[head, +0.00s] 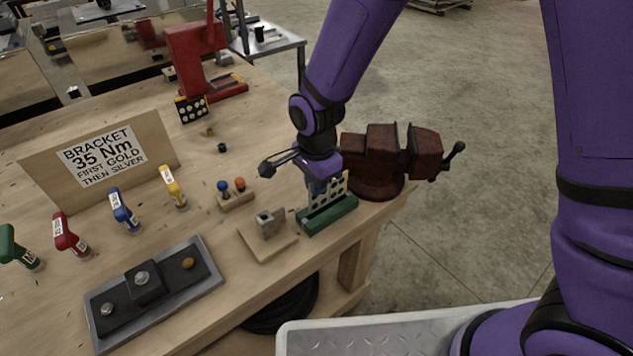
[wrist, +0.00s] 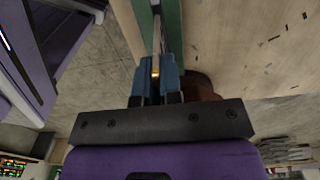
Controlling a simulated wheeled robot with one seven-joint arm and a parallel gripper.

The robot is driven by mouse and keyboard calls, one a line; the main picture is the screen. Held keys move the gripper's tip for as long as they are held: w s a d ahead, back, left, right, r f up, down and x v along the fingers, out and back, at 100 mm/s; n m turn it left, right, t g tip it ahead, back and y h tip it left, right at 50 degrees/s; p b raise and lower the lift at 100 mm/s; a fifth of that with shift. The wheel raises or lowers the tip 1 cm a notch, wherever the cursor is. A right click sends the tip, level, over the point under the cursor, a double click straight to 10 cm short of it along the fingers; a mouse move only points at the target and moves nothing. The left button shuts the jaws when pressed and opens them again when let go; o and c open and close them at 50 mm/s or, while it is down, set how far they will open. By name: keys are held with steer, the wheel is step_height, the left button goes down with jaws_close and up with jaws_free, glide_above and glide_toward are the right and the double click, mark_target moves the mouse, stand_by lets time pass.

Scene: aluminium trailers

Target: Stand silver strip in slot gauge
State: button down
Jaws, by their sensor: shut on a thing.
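The green slot gauge (head: 330,216) lies near the right front edge of the workbench. A silver strip with dark holes (head: 318,198) stands upright at its top, with its lower edge at the green block. I cannot tell how deep it sits in the slot. My gripper (head: 327,185) comes down from above, shut on the upper part of the strip. In the wrist view the blue fingers of my gripper (wrist: 156,76) pinch the strip (wrist: 157,38), seen edge-on, with green gauge (wrist: 173,35) on both sides of it.
A dark red vise (head: 385,150) stands close behind and right of the gauge. A wooden block with a metal piece (head: 268,228) is just left.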

mark_target(317, 210)
steer(key=shift+f, duration=2)
steer(key=c, duration=1.2)
jaws_free()
steer(key=shift+r, duration=0.1)
step_height(317, 210, up, 11)
steer(key=shift+f, duration=0.2)
steer(key=s+d+r+n+t+y, duration=0.1)
steer(key=d+r+n, duration=0.1)
steer(key=d+r, duration=0.55)
steer(key=s+d+r+n+t, duration=0.1)
steer(key=s+d+r+n, duration=0.15)
steer(key=d+r, duration=0.5)
steer(key=s+d+r+n+t, duration=0.1)
steer(key=s+d+r+n, duration=0.2)
steer(key=s+d, duration=0.3)
steer(key=s+d+r+n+t+h, duration=0.1)
steer(key=s+d+r+n+t, duration=0.1)
steer(key=s+d+r, duration=0.3)
steer(key=shift+s+d+n, duration=0.7)
steer(key=shift+s+n, duration=0.15)
steer(key=shift+s, duration=0.2)
